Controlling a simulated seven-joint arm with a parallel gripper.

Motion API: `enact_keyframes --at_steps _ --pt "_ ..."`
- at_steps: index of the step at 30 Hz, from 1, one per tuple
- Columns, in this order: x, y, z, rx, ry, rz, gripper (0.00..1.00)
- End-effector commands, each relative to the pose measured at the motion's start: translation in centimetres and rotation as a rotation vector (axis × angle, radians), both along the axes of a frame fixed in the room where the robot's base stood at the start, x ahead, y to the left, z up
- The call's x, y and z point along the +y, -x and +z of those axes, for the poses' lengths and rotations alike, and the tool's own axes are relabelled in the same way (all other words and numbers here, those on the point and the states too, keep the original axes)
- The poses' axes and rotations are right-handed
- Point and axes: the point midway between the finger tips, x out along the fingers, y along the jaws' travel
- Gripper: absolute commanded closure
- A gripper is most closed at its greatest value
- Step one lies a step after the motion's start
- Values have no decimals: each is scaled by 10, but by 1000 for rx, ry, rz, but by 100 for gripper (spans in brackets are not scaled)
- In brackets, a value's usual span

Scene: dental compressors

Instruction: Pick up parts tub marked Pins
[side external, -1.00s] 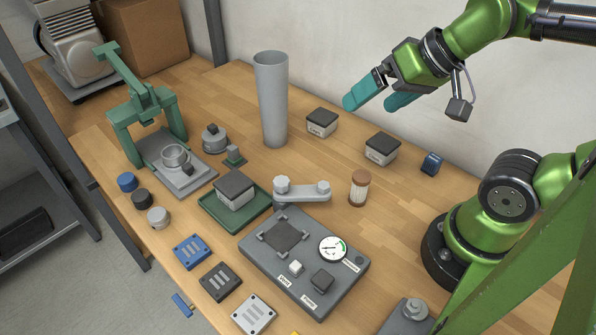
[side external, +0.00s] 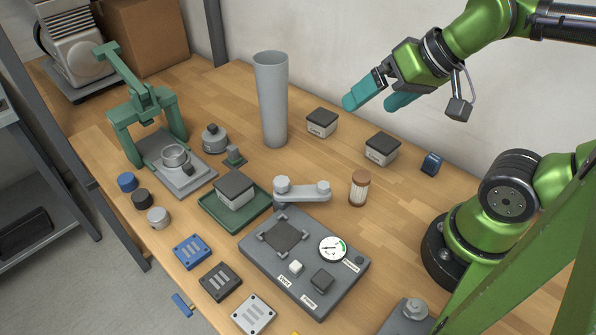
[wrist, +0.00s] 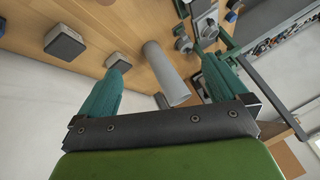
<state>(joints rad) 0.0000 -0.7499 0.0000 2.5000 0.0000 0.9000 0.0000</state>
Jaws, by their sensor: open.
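Three small pale parts tubs with dark lids are in the side view. One tub (side external: 321,123) stands at the back right of the grey cylinder, another tub (side external: 382,149) stands to its right, and a third tub (side external: 235,189) sits on a green tray (side external: 263,207). Their labels are too small to read, so I cannot tell which is marked Pins. My gripper (side external: 371,101) is open and empty, raised above the back of the bench near the two rear tubs. The wrist view shows two tubs (wrist: 65,41) beyond my teal fingers (wrist: 163,80).
A tall grey cylinder (side external: 271,100) stands left of the rear tubs. A green press (side external: 147,115) stands at the left. A grey panel with a gauge (side external: 333,248), a brown-capped jar (side external: 359,188) and a small blue block (side external: 431,163) are nearby. Bare wood lies between the rear tubs.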

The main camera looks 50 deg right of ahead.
Motion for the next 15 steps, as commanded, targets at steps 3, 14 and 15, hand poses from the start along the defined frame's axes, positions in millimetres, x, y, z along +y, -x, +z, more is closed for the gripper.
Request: enact_keyframes --at_steps 3,14,15 --pt "0 0 0 0 0 0 0" --pt "27 -31 -16 146 19 112 0" --pt "34 -42 -16 176 30 136 0"
